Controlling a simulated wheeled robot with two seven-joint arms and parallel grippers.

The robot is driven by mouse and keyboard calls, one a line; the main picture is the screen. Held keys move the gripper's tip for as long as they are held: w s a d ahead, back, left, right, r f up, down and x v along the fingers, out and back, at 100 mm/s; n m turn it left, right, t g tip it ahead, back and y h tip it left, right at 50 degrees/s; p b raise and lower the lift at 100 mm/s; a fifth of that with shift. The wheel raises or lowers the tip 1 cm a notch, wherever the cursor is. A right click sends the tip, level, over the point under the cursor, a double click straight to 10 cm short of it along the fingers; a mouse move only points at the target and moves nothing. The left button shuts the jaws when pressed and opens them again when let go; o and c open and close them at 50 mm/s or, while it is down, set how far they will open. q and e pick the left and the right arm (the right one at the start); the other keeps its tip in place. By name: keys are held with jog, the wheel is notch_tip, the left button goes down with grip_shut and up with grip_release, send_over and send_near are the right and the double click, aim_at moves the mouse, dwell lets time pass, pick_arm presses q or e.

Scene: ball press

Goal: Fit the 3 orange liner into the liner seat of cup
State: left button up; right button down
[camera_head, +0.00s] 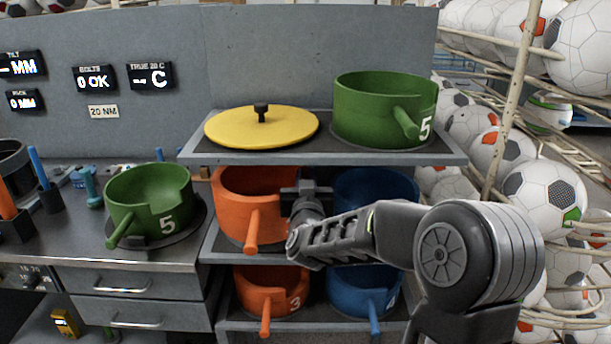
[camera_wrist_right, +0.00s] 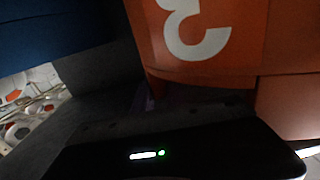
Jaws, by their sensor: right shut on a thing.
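An orange liner (camera_head: 230,186) stands upright on the middle shelf, its handle (camera_head: 253,231) toward me. My right gripper (camera_head: 303,190) is at its right side and shut on it, and the gripper and arm hide part of that side. In the right wrist view, orange wall (camera_wrist_right: 200,55) with a white 3 fills the upper right, close to the dark gripper body. Another orange vessel marked 3 (camera_head: 267,291) stands on the lower shelf. I cannot tell which vessel is the cup, and the liner seat is not clearly visible. My left gripper is not in view.
Blue vessels stand right of the orange ones on the middle (camera_head: 375,186) and lower shelves (camera_head: 350,290). The top shelf holds a yellow lid (camera_head: 235,127) and a green vessel 5 (camera_head: 365,110). Another green vessel 5 (camera_head: 140,190) is on the bench. Ball racks (camera_head: 505,110) stand right.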

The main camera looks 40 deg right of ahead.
jog(key=b+v, duration=0.2)
jog(key=v, duration=1.2)
jog(key=shift+a+r, duration=0.15)
jog(key=shift+a, duration=0.15)
jog(key=shift+w, duration=0.1)
